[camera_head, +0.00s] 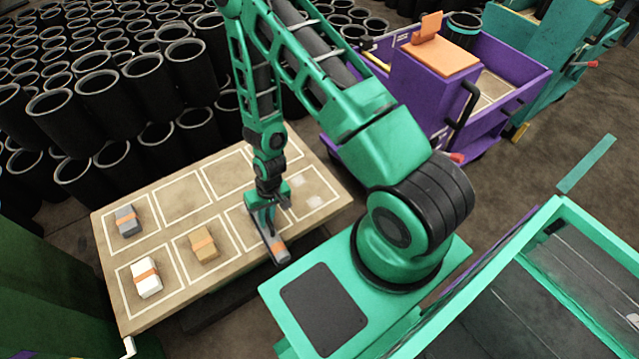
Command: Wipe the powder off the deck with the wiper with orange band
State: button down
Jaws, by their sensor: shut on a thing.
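The deck (170,243) is a tan board with white outlined cells. My gripper (268,212) points down over its near right part and is shut on a grey wiper with an orange band (280,254). The wiper lies low over the deck's near edge; I cannot tell whether it touches. The arm and gripper hide its upper end. Pale patches that look like powder show in the right-hand cell, one small (297,179) and one larger (315,202), to the right of my gripper.
A grey block (127,221), a white block (147,280) and a tan block (204,246), each with an orange band, sit in cells on the left. Black sleeves (100,95) crowd behind the deck. A purple cart (420,95) stands at the back right. The middle cells are clear.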

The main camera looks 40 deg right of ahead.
jog(key=shift+s+r, duration=0.15)
jog(key=shift+s, duration=0.5)
jog(key=shift+w+r, duration=0.15)
jog(key=shift+r, duration=3.7)
